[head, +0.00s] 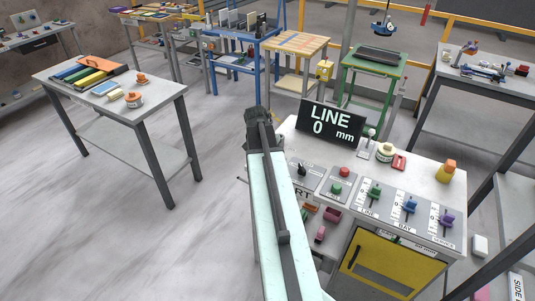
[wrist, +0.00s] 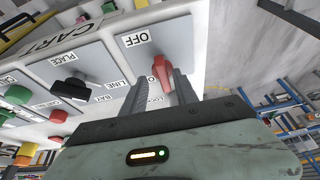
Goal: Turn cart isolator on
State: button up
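The cart isolator's red handle (wrist: 162,70) sits on a grey plate (wrist: 180,35) with an OFF label (wrist: 136,40), under the CART lettering on the console. The handle lies between the tips of my gripper (wrist: 160,82). The fingers stand apart on either side of it, with a gap showing on the left. Whether the right finger touches it I cannot tell. In the head view my arm covers the isolator, and my gripper does not show clearly there.
The console (head: 425,170) carries a LINE 0 mm display (head: 331,122), green, blue and purple levers, and a yellow door (head: 388,270). A black knob (wrist: 70,88) is left of the isolator in the wrist view. A side table (head: 120,110) stands left, with open floor between.

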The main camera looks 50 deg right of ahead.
jog(key=shift+w+a, duration=0.1)
jog(key=p+v, duration=0.7)
jog(key=shift+r, duration=0.35)
jog(key=shift+a, duration=0.25)
